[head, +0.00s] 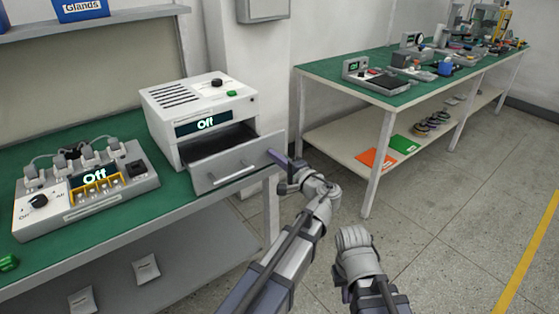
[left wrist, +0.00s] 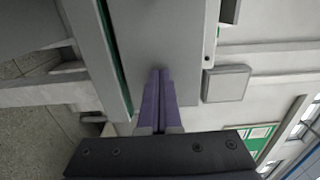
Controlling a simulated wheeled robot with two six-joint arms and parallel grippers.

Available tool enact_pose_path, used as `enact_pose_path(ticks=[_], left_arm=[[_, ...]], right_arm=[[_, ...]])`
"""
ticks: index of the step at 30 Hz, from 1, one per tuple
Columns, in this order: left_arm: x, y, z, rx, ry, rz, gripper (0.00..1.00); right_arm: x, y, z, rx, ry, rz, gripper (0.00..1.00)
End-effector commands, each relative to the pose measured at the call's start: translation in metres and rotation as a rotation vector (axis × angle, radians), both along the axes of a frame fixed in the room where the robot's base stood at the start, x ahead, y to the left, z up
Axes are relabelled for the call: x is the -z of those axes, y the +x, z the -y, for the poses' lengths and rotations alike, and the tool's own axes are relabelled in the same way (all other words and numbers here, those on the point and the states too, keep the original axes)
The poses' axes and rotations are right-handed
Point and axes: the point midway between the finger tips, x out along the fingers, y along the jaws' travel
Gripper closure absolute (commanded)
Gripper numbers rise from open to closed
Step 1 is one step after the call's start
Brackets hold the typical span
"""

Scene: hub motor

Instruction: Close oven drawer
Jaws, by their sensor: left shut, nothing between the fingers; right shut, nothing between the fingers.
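The oven (head: 198,107) is a white box with a display reading "Off", standing on the green-topped bench. Its drawer (head: 232,165) is pulled partly out at the front, showing a dark interior and a grey front panel with a bar handle (head: 232,174). My left gripper (head: 274,156) is shut and empty, its purple fingers at the right end of the drawer front. In the left wrist view the shut fingers (left wrist: 160,74) point at a plain grey panel (left wrist: 165,35), very close; I cannot tell whether they touch. My right arm shows at the lower middle, but its fingers are hidden.
A control unit (head: 85,185) with an "Off" display stands left of the oven on the bench (head: 110,239). A second green-topped table (head: 330,76) with several devices is at the right. The floor between and right of them is clear.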

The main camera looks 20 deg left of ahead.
Motion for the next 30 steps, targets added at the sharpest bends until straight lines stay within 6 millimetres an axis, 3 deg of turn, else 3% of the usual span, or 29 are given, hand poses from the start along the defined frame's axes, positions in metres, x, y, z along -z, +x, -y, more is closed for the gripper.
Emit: enact_pose_path(ticks=[9, 15, 21, 30], left_arm=[[0.0, 0.052, -0.064, -0.004, 0.0, 0.0, 1.0], [0.0, 0.073, -0.092, -0.002, 0.0, 0.0, 1.0], [0.0, 0.083, -0.105, -0.001, 0.0, 0.0, 1.0], [-0.001, 0.086, -0.109, -0.001, 0.004, 0.0, 1.0]], right_arm=[[0.0, 0.0, 0.0, 0.0, 0.0, 0.0, 1.0], [0.0, 0.0, 0.0, 0.0, 0.0, 0.0, 1.0], [0.0, 0.0, 0.0, 0.0, 0.0, 0.0, 1.0], [0.0, 0.0, 0.0, 0.0, 0.0, 0.0, 1.0]])
